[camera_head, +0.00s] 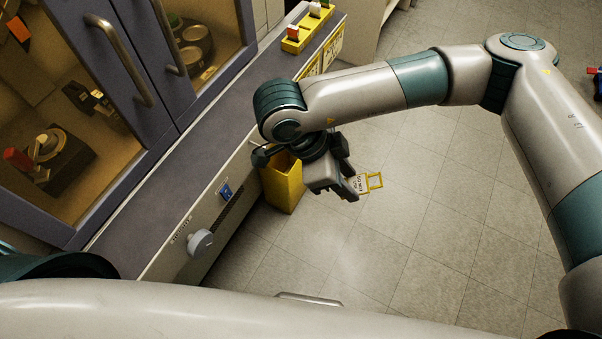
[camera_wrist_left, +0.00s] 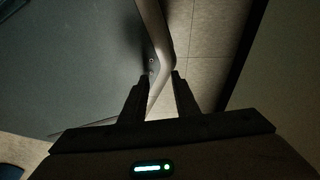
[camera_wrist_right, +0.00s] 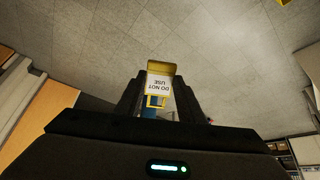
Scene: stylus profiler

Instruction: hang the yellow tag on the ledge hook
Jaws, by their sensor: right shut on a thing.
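The yellow tag (camera_head: 374,182) has a yellow frame and a white panel with black writing. My right gripper (camera_head: 352,192) is shut on it and holds it in the air over the floor, right of the yellow bin. In the right wrist view the tag (camera_wrist_right: 159,84) stands upright between the fingers, its "DO NOT USE" text upside down. I cannot make out the ledge hook for certain; part of the ledge front is behind my right wrist. My left gripper (camera_wrist_left: 160,76) is open in the left wrist view, with nothing visible between its fingers.
A grey ledge (camera_head: 165,180) runs along the glass-doored cabinet (camera_head: 125,60). Its front carries a blue switch (camera_head: 225,191) and a grey knob (camera_head: 200,243). A yellow bin (camera_head: 283,187) stands beside it. A yellow block with several pegs (camera_head: 307,32) sits at its far end. Open floor lies right.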

